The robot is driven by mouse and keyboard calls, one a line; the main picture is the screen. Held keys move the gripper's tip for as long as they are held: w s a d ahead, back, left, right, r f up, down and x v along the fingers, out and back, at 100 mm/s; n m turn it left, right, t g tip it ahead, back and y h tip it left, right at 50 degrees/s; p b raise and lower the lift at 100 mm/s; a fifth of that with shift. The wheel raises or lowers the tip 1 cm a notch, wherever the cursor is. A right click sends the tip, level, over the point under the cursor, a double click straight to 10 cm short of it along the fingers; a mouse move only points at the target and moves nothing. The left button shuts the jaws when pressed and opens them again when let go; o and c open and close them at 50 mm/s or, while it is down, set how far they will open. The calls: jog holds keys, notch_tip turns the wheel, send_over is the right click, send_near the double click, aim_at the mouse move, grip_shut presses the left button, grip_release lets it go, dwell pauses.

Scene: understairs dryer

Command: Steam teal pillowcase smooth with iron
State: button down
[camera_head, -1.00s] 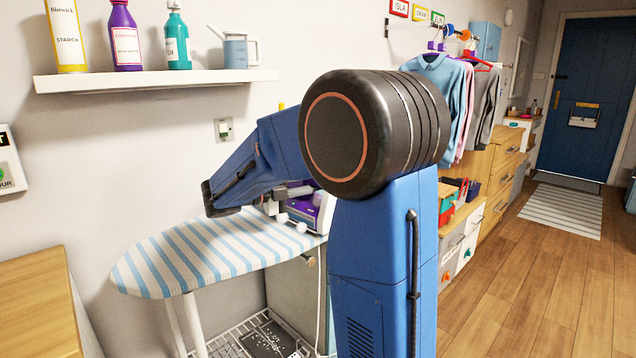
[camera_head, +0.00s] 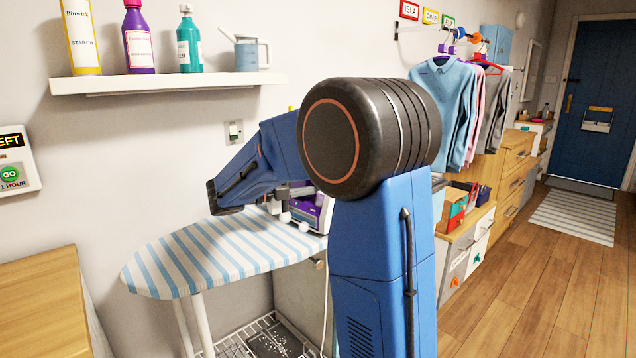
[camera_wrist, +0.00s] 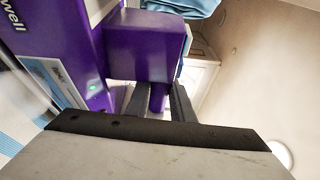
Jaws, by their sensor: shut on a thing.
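A purple and white appliance, which looks like the iron (camera_head: 308,212), sits at the right end of the striped ironing board (camera_head: 205,250), partly behind my arm. In the wrist view its purple body (camera_wrist: 145,50) shows large and close, with a small green light and part of a label. My gripper (camera_wrist: 160,103) has its two dark fingers shut on a narrow purple part of the iron. In the head view my gripper (camera_head: 288,206) is partly hidden at the iron. I cannot make out a teal pillowcase on the board.
A shelf (camera_head: 170,83) with bottles and a watering can hangs above the board. A wooden top (camera_head: 40,290) stands at the left. A wire rack (camera_head: 262,338) is below the board. Shirts (camera_head: 445,100) hang at the back right.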

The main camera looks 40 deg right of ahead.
jog(key=shift+s+d+f, duration=0.1)
jog(key=shift+s+d, duration=0.1)
jog(key=shift+s, duration=0.95)
jog(key=shift+s+d, duration=0.2)
jog(key=shift+s, duration=0.95)
jog(key=shift+s, duration=0.1)
jog(key=s, duration=0.2)
jog(key=shift+s+d, duration=0.25)
jog(key=shift+s, duration=0.05)
notch_tip(320, 180, up, 6)
